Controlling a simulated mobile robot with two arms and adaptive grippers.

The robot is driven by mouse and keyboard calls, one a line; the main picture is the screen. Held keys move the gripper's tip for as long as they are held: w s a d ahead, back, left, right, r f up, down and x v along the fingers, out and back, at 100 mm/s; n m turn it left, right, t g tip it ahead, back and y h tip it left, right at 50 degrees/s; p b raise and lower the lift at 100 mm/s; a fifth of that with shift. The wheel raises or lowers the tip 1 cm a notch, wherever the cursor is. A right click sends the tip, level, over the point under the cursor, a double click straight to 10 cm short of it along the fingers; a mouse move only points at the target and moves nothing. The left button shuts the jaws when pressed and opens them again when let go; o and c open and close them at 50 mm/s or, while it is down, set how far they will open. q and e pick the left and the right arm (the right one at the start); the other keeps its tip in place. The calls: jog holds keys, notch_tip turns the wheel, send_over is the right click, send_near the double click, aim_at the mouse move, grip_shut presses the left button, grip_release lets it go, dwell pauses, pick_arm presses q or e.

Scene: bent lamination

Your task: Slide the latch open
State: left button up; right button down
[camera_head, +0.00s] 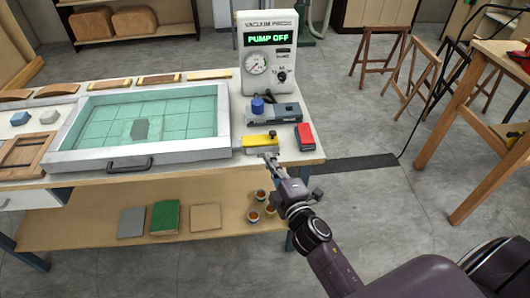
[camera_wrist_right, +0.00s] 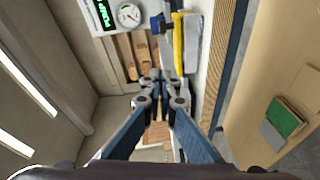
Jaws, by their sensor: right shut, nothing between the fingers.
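A small grey box with a yellow top and a black knob (camera_head: 259,143), which looks like the latch, sits at the front right edge of the workbench. Its yellow part also shows in the right wrist view (camera_wrist_right: 178,45). My right gripper (camera_head: 267,158) is shut and empty, just in front of this box at the bench edge. Its fingertips (camera_wrist_right: 156,78) meet in the wrist view, with the yellow part beyond and to the right. I cannot tell whether they touch the box. My left gripper is not in view.
A grey unit with a blue knob (camera_head: 273,114) and a red block (camera_head: 305,136) stand close by. Behind is the vacuum press panel (camera_head: 269,52), reading "PUMP OFF". A framed press bed (camera_head: 68,157) with a handle lies left. Open floor lies right of the bench.

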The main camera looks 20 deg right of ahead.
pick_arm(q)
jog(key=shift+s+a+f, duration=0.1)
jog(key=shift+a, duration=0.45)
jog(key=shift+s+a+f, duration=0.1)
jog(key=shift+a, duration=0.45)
pick_arm(e)
jog(key=shift+s+a, duration=0.15)
jog(key=shift+s, duration=0.8)
jog(key=shift+r, duration=0.1)
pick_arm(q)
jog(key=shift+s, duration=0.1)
